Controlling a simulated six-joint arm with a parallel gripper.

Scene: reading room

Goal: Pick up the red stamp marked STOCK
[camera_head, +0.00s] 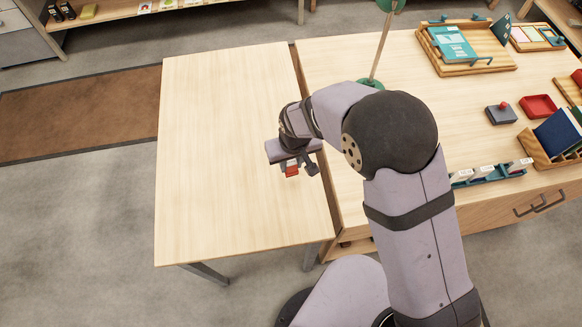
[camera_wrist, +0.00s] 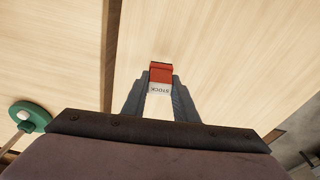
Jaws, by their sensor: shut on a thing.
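The stamp marked STOCK (camera_wrist: 160,73) has a red end and a white label, and it sits between my two fingers in the wrist view. My gripper (camera_wrist: 159,92) is shut on it. In the head view the red part of the stamp (camera_head: 291,171) shows just below my gripper (camera_head: 299,167), over the right part of the left table (camera_head: 215,130). The stamp appears to be held above the wood, but the exact height is hard to tell. My wrist hides its upper part in the head view.
The left table is otherwise bare. A green-based post (camera_head: 381,45) stands near my arm.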

